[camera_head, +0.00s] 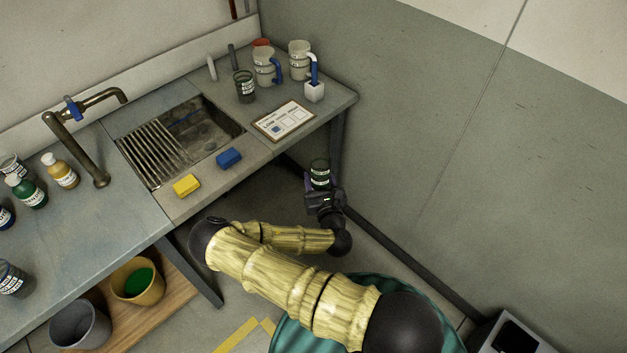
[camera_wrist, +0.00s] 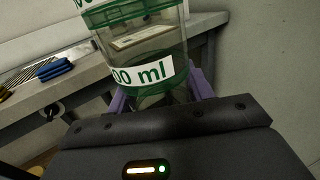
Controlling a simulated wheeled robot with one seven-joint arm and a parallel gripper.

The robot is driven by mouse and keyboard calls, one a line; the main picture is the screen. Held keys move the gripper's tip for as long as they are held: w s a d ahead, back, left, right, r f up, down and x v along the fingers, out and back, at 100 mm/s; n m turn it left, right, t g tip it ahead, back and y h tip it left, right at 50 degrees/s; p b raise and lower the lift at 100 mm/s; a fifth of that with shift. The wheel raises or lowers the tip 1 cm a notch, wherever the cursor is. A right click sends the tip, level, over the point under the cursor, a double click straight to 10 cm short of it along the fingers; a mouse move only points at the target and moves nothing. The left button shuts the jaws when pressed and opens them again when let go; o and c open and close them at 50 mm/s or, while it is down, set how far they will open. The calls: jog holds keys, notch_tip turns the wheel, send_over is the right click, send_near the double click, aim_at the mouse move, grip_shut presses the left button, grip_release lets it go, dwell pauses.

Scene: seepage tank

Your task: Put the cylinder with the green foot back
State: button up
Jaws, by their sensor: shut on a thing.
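My gripper (camera_head: 321,187) is shut on a clear cylinder (camera_head: 320,170) and holds it roughly upright in the air, off the right front part of the counter. In the wrist view the cylinder (camera_wrist: 140,48) is large and close, with green bands, a white label reading "00 ml" and green round its lower part. Its top is cut off there. The purple fingers of my gripper (camera_wrist: 161,93) stand on both sides of its lower end, and its very bottom is partly hidden. Another dark, clear-walled vessel (camera_head: 244,86) with a white label stands on the counter behind the sink.
A yellow sponge (camera_head: 186,186) and blue sponge (camera_head: 229,158) lie before the sink (camera_head: 205,125). Bottles (camera_head: 60,171) stand left.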

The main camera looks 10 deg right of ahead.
jog(key=s+r+p, duration=0.1)
jog(key=r+p, duration=0.3)
jog(key=p, duration=0.1)
jog(key=s+r+p, duration=0.2)
jog(key=r+p, duration=0.2)
jog(key=p, duration=0.2)
jog(key=s+r+p, duration=0.1)
jog(key=r+p, duration=0.2)
jog(key=p, duration=0.3)
jog(key=shift+s+r, duration=0.15)
jog(key=shift+r, duration=0.25)
jog(key=shift+f, duration=0.1)
